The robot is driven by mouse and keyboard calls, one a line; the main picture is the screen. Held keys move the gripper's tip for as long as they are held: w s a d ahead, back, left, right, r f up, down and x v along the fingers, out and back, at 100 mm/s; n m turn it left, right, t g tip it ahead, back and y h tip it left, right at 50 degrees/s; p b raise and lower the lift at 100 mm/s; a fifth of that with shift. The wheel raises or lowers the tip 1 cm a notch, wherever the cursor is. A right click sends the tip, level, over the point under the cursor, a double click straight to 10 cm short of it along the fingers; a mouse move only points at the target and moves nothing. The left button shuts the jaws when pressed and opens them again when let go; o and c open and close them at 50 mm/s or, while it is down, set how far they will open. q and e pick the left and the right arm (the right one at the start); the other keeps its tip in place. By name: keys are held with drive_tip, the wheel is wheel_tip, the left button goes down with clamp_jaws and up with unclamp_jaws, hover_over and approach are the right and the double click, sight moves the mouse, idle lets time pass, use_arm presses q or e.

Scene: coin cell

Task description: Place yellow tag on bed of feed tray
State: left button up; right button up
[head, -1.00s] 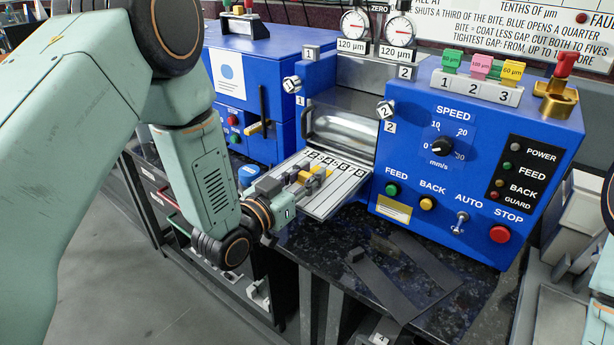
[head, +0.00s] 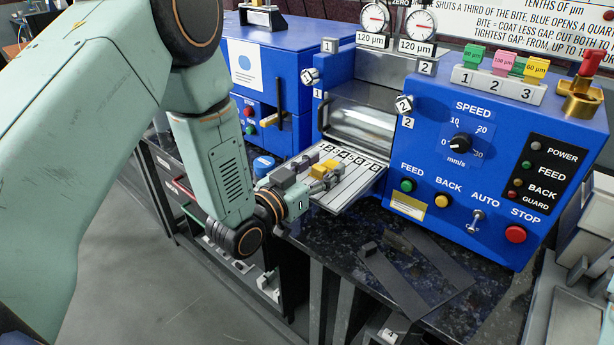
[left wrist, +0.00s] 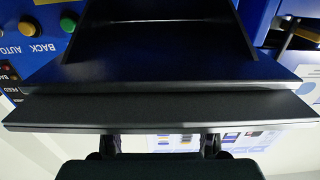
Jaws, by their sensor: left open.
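The feed tray (head: 336,200) is a pale, slanted tray with numbered lanes, sticking out below the rollers between the blue housings. A small yellow piece (head: 325,169), apparently the yellow tag, shows at the tray's left part, close to my gripper; whether it rests on the bed is unclear. My left gripper (head: 331,181) is open, with its fingers over the tray beside the yellow piece; any contact cannot be made out. In the left wrist view, wide dark surfaces fill the middle and hide what lies between the fingers. My right gripper is not in view.
A tag rack (head: 497,88) on the right housing holds several coloured tags, including a yellow one (head: 537,68) at its right end. The control panel (head: 462,190) stands right of the tray. Dark flat strips (head: 415,275) lie on the speckled black bench (head: 350,240) in front.

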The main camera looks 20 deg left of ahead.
use_arm(q)
drive_tip(key=shift+p+v, duration=0.75)
drive_tip(key=shift+v, duration=5.3)
drive_tip(key=s+d+f+n+g+y, duration=0.1)
drive_tip(key=s+f+g+y, duration=0.1)
drive_tip(key=s+f+g, duration=0.6)
drive_tip(key=s+f+n+g+y, duration=0.15)
drive_tip(key=s+f, duration=0.25)
drive_tip(key=f, duration=0.8)
drive_tip(key=s+a+f+n+g+y, duration=0.1)
drive_tip(key=s+f+g, duration=0.1)
drive_tip(key=s, duration=0.6)
drive_tip(key=s+a+f+n+g+y, duration=0.1)
drive_tip(key=s+a+f+g, duration=0.1)
drive_tip(key=s+g, duration=0.3)
drive_tip(key=s+f, duration=0.1)
drive_tip(key=s, duration=0.2)
drive_tip(key=shift+f+y, duration=0.25)
drive_tip(key=shift+y, duration=0.1)
drive_tip(key=shift+g, duration=0.25)
